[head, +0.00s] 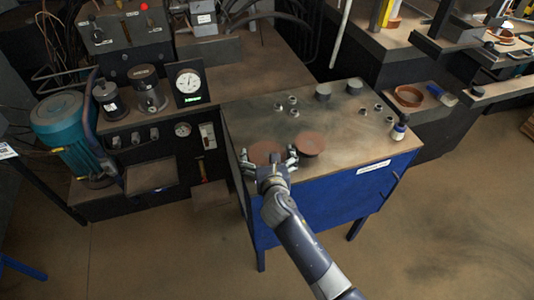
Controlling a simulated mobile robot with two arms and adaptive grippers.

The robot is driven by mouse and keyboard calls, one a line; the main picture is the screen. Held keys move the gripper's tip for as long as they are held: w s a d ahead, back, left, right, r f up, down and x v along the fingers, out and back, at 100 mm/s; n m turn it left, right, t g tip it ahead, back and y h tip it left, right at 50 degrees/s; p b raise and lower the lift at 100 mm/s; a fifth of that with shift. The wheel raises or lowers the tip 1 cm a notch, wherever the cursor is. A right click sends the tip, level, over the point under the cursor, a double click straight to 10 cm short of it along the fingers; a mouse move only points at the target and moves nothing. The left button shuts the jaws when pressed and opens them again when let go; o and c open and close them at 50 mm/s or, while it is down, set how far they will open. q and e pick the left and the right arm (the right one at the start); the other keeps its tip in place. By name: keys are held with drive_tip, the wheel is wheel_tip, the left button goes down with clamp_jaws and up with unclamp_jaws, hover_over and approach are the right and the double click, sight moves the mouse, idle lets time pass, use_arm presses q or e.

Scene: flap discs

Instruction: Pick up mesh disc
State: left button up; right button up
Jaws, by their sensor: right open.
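Two flat reddish-brown discs lie on the blue-sided table near its front edge. The left disc (265,149) is between the spread fingers of my right gripper (268,156), partly covered by it. The right disc (311,143) lies just right of the gripper and has a dark rim below it. I cannot tell from their surfaces which one is the mesh disc. My right gripper is open; whether its fingers touch the left disc is unclear. My left gripper is not in view.
The table (345,140) also holds several small metal fittings (293,106), two grey cylinders (323,92) and a dark bottle (399,128) at its right corner. A bench with a gauge (188,82) and a teal motor (68,128) stands at left. The table's middle is clear.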

drive_tip(key=shift+w, duration=0.2)
drive_tip(key=c, duration=0.4)
drive_tip(key=shift+c, duration=0.3)
